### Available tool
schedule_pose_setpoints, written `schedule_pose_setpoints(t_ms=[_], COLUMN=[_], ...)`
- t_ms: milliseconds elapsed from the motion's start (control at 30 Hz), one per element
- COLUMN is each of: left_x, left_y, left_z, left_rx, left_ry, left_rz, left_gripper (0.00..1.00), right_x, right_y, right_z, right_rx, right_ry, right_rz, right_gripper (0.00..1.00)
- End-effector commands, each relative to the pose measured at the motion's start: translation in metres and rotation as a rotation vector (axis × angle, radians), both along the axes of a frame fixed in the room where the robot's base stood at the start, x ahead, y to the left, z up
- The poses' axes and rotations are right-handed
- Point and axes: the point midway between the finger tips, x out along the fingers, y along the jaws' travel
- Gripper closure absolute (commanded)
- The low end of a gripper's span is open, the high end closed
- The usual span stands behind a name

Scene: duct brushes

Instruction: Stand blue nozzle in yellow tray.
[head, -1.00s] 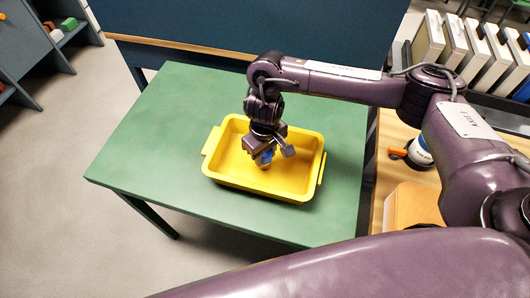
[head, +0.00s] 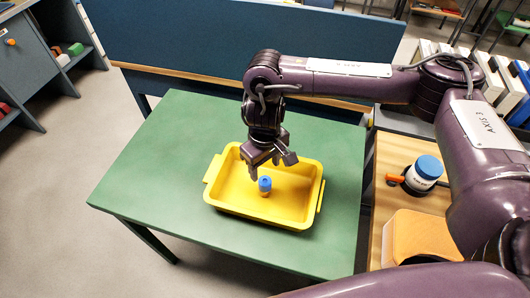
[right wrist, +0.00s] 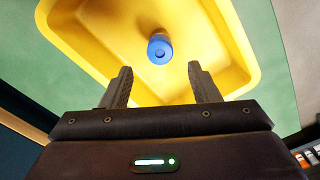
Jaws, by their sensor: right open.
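The blue nozzle (head: 265,184) stands upright on the floor of the yellow tray (head: 222,183), near its middle. Its top is blue and its lower part is a paler tan. It also shows in the right wrist view (right wrist: 159,48), beyond the fingertips. My right gripper (head: 270,172) is open and empty, above the tray and just behind and above the nozzle, apart from it. In the right wrist view its two fingers (right wrist: 160,82) are spread with nothing between them. My left gripper is not in view.
The tray rests on a green table (head: 150,175) with free room around it. A wooden surface at the right holds a blue-lidded white jar (head: 424,173) and an orange-tan box (head: 420,236). A blue panel (head: 230,50) stands behind the table.

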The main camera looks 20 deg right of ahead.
Motion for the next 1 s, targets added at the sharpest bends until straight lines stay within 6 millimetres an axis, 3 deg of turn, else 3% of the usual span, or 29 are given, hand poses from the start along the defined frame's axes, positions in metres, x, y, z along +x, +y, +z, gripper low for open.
schedule_pose_setpoints(t_ms=[100, 300, 1000], left_x=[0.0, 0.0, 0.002], left_y=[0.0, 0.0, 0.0], left_z=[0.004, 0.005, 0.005], left_rx=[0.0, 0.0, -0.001], left_ry=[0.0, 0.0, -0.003], left_rz=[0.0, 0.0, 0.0], left_gripper=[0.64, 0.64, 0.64], right_x=[0.001, 0.0, 0.0], right_y=[0.0, 0.0, 0.0], right_z=[0.022, 0.037, 0.039], right_rx=[-0.002, -0.001, 0.0], right_ry=[-0.004, -0.001, 0.001], right_rz=[0.001, 0.001, 0.0], right_gripper=[0.45, 0.45, 0.45])
